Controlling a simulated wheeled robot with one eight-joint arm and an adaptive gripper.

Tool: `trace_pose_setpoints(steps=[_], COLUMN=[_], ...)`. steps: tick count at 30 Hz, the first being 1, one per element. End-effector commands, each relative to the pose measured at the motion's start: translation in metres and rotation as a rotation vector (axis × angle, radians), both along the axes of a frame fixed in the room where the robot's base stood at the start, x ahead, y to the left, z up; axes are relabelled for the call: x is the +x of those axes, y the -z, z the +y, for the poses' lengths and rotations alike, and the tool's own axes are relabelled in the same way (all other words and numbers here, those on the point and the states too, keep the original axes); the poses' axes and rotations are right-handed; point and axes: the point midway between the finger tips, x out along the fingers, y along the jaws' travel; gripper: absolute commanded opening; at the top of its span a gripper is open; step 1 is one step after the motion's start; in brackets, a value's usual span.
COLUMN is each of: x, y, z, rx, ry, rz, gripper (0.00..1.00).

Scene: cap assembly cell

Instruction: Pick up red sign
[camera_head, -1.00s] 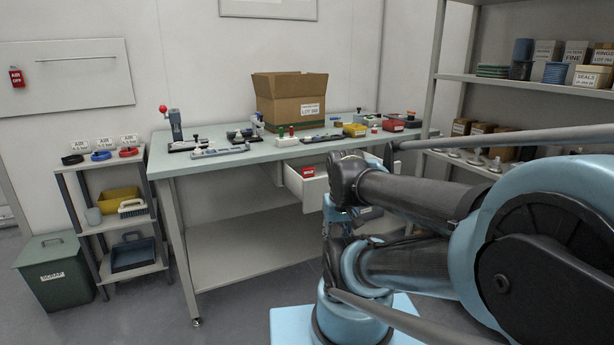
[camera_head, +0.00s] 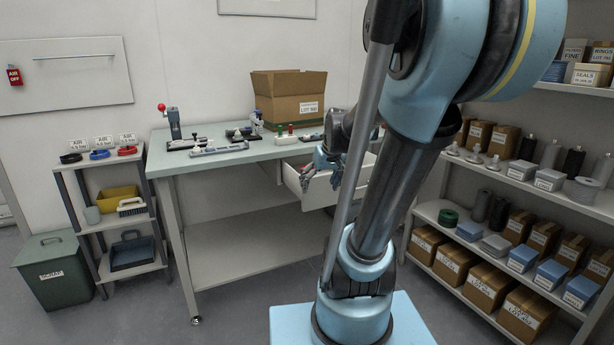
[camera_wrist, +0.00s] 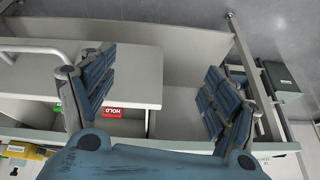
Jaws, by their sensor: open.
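A red sign (camera_wrist: 112,113) with white HOLD lettering shows in the wrist view, by the open drawer's edge, close to my left-hand finger and partly cut off. In the head view my gripper (camera_head: 320,175) hangs over the open drawer (camera_head: 322,197) of the bench, and the sign cannot be made out there. In the wrist view my gripper (camera_wrist: 155,88) is open, its two blue fingers wide apart with nothing between them. The sign lies apart from the fingers as far as I can tell.
A red AIR OFF tag (camera_head: 14,76) hangs on the left wall. The bench top (camera_head: 240,160) carries a cardboard box (camera_head: 288,98) and several fixtures. A shelf rack (camera_head: 480,235) stands at right, a green scrap bin (camera_head: 54,270) at left.

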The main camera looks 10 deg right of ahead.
Motion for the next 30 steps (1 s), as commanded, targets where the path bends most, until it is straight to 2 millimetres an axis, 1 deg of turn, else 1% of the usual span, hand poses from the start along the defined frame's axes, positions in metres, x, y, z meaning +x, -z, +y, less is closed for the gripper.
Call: trace_pose_setpoints(steps=[1, 6, 12, 18, 21, 24, 30], x=[0.02, 0.079, 0.145, 0.209, 0.233, 0.249, 0.264], y=[-0.005, -0.017, -0.025, -0.026, -0.024, -0.023, -0.019], z=[-0.001, -0.007, -0.018, -0.034, -0.04, -0.046, -0.049], rx=[0.006, 0.02, 0.027, 0.025, 0.023, 0.019, 0.018], ry=[-0.008, -0.04, -0.068, -0.089, -0.096, -0.1, -0.104], rz=[-0.021, -0.098, -0.185, -0.271, -0.305, -0.329, -0.346], gripper=[0.8, 0.8, 0.8, 0.8, 0.8, 0.8, 0.8])
